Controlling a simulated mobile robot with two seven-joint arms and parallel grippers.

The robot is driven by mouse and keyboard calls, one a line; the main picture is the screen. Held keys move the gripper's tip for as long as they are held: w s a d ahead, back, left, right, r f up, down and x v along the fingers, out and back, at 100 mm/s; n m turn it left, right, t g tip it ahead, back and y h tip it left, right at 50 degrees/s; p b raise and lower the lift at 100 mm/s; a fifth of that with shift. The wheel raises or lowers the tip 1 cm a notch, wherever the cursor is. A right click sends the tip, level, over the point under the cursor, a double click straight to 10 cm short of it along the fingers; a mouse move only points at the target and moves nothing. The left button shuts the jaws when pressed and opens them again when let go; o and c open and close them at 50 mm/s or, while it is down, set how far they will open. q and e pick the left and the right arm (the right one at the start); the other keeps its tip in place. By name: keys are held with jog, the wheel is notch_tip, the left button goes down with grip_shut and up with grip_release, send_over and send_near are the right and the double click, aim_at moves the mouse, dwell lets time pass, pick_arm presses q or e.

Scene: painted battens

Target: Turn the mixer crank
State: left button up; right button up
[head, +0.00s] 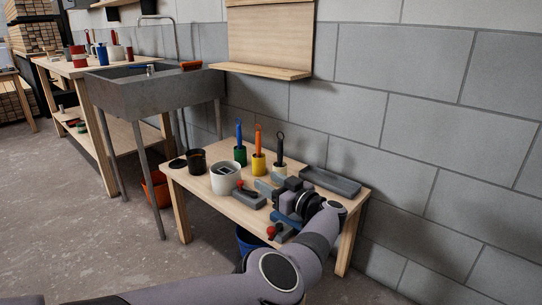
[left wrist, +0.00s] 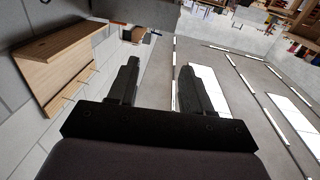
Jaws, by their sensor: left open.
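A grey block with a small red knob (head: 247,193) sits on the low wooden bench, right of a white pot (head: 225,178). A second red knob (head: 271,231) stands on a grey piece near the bench's front edge. I cannot tell which of these is the mixer crank. My left gripper (head: 277,197) is over the right half of the bench and hides part of what lies there. Its two fingers show apart and empty in the left wrist view (left wrist: 157,72). My right gripper is not in view.
The bench (head: 212,204) also holds a black cup (head: 196,161), several brushes in coloured cups (head: 258,163) and a grey tray (head: 330,181) by the block wall. A wooden shelf (head: 262,70) hangs above. A grey sink (head: 153,92) stands left. A blue bucket (head: 250,240) is below.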

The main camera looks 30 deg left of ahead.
pick_arm(q)
jog(key=shift+r+p, duration=1.6)
jog(key=shift+r, duration=0.6)
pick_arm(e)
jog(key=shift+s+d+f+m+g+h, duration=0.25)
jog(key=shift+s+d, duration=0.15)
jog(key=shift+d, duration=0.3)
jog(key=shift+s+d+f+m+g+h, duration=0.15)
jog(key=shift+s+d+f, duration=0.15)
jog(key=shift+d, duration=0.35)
